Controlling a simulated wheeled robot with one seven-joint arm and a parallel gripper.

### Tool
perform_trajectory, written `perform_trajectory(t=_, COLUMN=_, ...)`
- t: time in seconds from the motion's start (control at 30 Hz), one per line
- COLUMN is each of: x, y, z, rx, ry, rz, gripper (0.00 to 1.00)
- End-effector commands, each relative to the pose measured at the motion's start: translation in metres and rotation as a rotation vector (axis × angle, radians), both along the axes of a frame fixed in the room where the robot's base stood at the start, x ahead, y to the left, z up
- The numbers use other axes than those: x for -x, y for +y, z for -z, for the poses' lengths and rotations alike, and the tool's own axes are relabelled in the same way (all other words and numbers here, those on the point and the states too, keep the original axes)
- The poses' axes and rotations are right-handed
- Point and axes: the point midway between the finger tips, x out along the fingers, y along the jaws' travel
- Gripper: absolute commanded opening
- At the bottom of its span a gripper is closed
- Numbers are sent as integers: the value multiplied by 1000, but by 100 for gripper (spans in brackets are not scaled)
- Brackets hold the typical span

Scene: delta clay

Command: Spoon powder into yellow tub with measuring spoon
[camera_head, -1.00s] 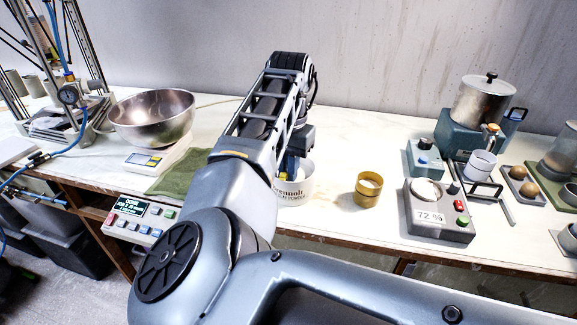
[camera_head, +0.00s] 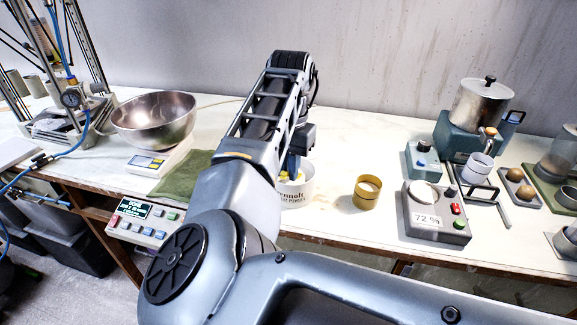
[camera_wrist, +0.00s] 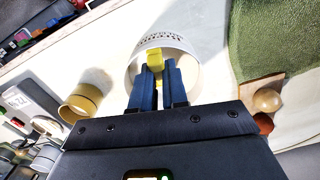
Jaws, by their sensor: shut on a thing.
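A white tub with dark lettering (camera_head: 301,190) stands on the bench in the head view, partly hidden behind my arm. It also shows in the wrist view (camera_wrist: 185,68), under my fingertips. My gripper (camera_wrist: 155,72) is shut on a yellow piece, likely the measuring spoon's handle (camera_wrist: 154,56), at the white tub's opening. The spoon's bowl is hidden, and I cannot tell whether it holds powder. The yellow tub (camera_head: 367,192) stands upright on the bench to the right of the white tub, apart from it. It also shows in the wrist view (camera_wrist: 80,103); its contents are unclear.
A green cloth (camera_head: 180,176) and a scale with a metal bowl (camera_head: 153,120) are to the left. A grey device reading 72 % (camera_head: 436,222) stands right of the yellow tub. The bench between the two tubs is clear.

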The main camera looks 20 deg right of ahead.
Motion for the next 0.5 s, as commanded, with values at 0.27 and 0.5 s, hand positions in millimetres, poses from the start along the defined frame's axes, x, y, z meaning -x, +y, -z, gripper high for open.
perform_trajectory(t=0.27, x=0, y=0, z=-26, rx=1, ry=-2, rz=1, gripper=0)
perform_trajectory(t=0.5, x=-1, y=0, z=-42, rx=1, ry=-5, rz=1, gripper=0)
